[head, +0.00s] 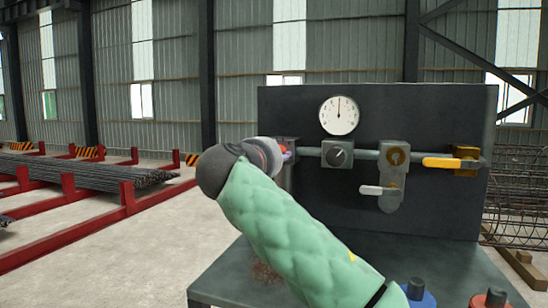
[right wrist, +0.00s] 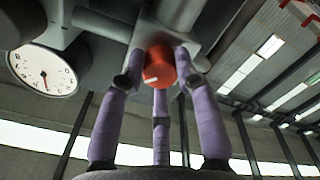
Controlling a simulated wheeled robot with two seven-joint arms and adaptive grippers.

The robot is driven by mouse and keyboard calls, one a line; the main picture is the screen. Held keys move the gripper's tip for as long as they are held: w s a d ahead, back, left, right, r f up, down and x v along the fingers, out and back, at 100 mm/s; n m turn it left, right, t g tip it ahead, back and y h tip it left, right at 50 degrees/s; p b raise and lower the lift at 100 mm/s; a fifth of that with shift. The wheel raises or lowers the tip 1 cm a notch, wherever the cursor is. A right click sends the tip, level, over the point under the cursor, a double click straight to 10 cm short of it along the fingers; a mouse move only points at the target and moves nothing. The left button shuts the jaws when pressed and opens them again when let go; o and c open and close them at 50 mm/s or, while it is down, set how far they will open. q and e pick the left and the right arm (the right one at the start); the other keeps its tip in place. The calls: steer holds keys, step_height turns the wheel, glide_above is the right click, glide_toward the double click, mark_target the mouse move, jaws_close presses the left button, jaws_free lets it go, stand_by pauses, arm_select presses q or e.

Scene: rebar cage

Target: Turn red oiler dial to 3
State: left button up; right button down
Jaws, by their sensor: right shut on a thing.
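The red dial (right wrist: 160,62) shows in the right wrist view, with a white mark on its lower left part; I can read no numbers around it. My right gripper (right wrist: 159,72) has three purple fingers closed around the dial, two at its sides and one below it. In the head view, my right gripper (head: 286,155) is at the left end of the pipe on the dark panel (head: 400,218), with its fingers mostly hidden behind my green-covered arm. The dial is hidden there. My left gripper is not in view.
A round gauge (head: 339,115), a grey knob block (head: 338,153), a white-handled valve (head: 379,191) and a yellow lever (head: 443,162) line the panel to the right. A blue item (head: 416,297) and a red item (head: 490,301) stand near the table's front right. Rebar racks (head: 127,197) stand left.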

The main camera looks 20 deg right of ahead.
steer(key=shift+d+f, duration=0.1)
steer(key=shift+f, duration=0.05)
steer(key=c, duration=0.9)
jaws_free()
steer(key=shift+d, duration=0.2)
steer(key=shift+a, duration=0.15)
steer(key=v, duration=1.1)
steer(key=shift+s+a, duration=0.15)
steer(key=shift+s, duration=0.25)
